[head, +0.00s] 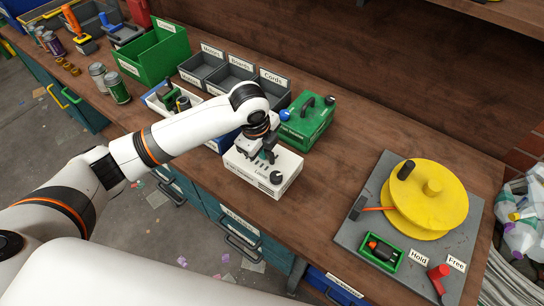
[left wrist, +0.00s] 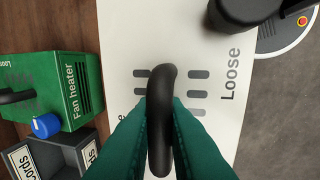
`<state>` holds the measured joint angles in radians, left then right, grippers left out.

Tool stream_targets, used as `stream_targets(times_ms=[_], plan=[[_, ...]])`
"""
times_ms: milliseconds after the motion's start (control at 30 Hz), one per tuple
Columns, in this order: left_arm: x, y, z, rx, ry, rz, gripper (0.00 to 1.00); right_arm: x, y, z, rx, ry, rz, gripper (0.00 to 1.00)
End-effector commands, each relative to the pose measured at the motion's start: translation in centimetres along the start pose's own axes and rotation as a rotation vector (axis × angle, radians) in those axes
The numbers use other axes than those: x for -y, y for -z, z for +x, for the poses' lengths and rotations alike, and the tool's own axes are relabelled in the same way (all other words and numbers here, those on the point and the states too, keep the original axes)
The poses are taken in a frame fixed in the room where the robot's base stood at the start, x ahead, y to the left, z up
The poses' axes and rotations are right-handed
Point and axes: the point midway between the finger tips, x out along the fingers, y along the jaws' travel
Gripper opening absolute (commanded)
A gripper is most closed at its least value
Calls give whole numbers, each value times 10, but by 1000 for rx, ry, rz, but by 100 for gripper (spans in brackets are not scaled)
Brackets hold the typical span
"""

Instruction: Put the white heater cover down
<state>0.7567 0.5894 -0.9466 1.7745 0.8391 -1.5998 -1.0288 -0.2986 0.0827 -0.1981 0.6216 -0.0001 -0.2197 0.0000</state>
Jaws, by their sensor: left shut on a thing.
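The white heater cover (head: 259,174) is a white box with dark vent slots, a black knob and the word "Loose" on it. It is at the middle of the bench near the front edge in the head view. In the left wrist view the white cover (left wrist: 120,50) fills the middle. My left gripper (head: 265,156) is above it, its teal fingers (left wrist: 162,125) shut on the cover's black handle (left wrist: 161,105). I cannot tell whether the cover touches the bench. My right gripper is not in view.
A green fan heater (head: 307,122) stands just behind the cover. Labelled grey bins (head: 236,78) and a green crate (head: 153,55) are further left. A grey board (head: 352,237) with a yellow reel (head: 428,196) lies at right. Bare bench (head: 335,165) lies between cover and board.

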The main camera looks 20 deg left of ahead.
Motion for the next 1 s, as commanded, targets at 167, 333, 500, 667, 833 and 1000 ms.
stream_targets(times_ms=[167, 333, 500, 667, 833, 1000], plan=[[4, 0, 21, 0, 0, 0, 0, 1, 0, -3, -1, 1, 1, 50], [8, 0, 36, -1, 1, -1, 0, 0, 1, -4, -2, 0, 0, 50], [12, 0, 58, -1, 1, -1, 0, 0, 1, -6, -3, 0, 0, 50], [12, 0, 60, -1, -2, 1, 0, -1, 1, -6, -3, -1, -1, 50], [12, 0, 62, -1, -1, 0, 0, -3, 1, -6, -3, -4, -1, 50], [13, 0, 62, -1, -1, 0, 33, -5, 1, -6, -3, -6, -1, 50]])
